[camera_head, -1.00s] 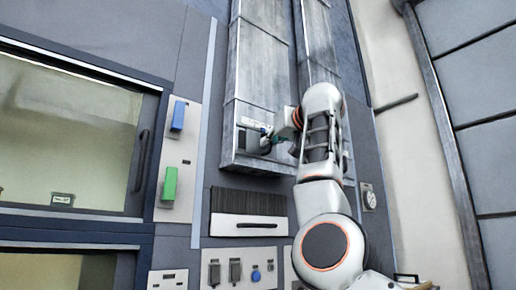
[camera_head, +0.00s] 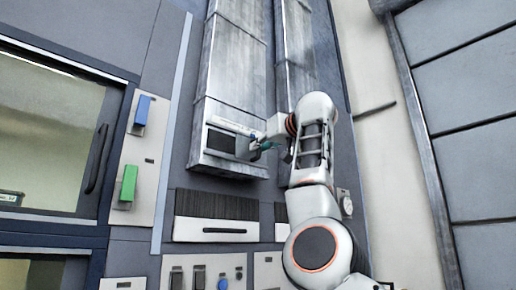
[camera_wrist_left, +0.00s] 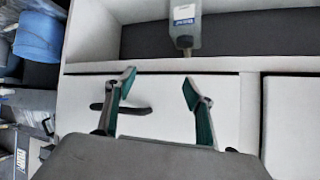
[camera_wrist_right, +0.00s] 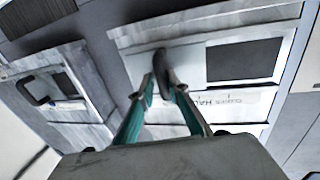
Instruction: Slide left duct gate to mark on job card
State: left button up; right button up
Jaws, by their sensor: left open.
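The left duct (camera_head: 232,60) is a tall grey metal box on the wall. Its lower face has a dark rectangular opening (camera_head: 221,141), also in the right wrist view (camera_wrist_right: 245,60). A pale gate plate (camera_wrist_right: 138,68) covers the area beside it, with a dark upright handle (camera_wrist_right: 164,68). My right gripper (camera_wrist_right: 165,92) has its fingers close on either side of this handle, shut on it. A white label strip with marks (camera_wrist_right: 222,104) runs along the opening, upside down in that view. My left gripper (camera_wrist_left: 158,85) is open and empty before a white drawer front (camera_wrist_left: 170,115). No job card is readable.
A second duct (camera_head: 298,60) stands to the right, partly behind my right arm. A brush-like vent panel (camera_head: 216,206), switches (camera_head: 200,278) and blue (camera_head: 142,110) and green (camera_head: 128,184) blocks are nearby. A bottle (camera_wrist_left: 185,22) stands above the drawer.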

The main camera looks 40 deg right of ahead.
jog(key=shift+f, duration=0.15)
dwell(0.3)
jog(key=s+a, duration=0.1)
jog(key=s, duration=1.1)
jog(key=shift+a, duration=0.2)
jog(key=shift+w, duration=0.1)
